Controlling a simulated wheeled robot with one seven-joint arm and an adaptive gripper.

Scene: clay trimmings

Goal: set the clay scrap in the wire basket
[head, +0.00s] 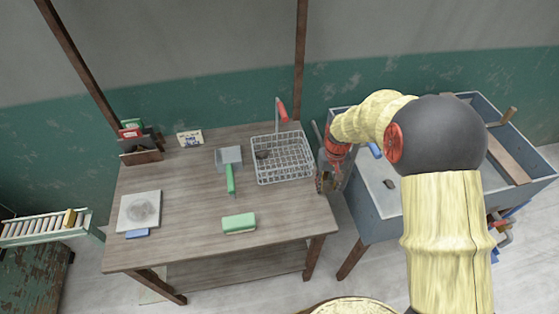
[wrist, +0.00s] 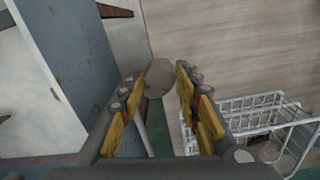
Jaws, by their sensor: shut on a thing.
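My gripper (head: 327,180) is at the table's right edge, beside the sink and to the right of the wire basket (head: 283,178). In the wrist view my gripper (wrist: 166,88) is shut on a grey-brown clay scrap (wrist: 159,74), held between the fingertips. I cannot make out this held scrap in the head view. The basket also shows at the lower right of the wrist view (wrist: 262,104), apart from the fingers. In the head view a dark lump (head: 262,154) lies in the basket's left part.
The wooden table (head: 185,222) carries a grey container (head: 229,156), a green-handled tool (head: 230,179), a green block (head: 239,223) and a white slab (head: 139,211). The blue-grey sink (head: 380,222) at right holds a dark lump (head: 390,184). A red-tipped upright (head: 282,111) stands behind the basket.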

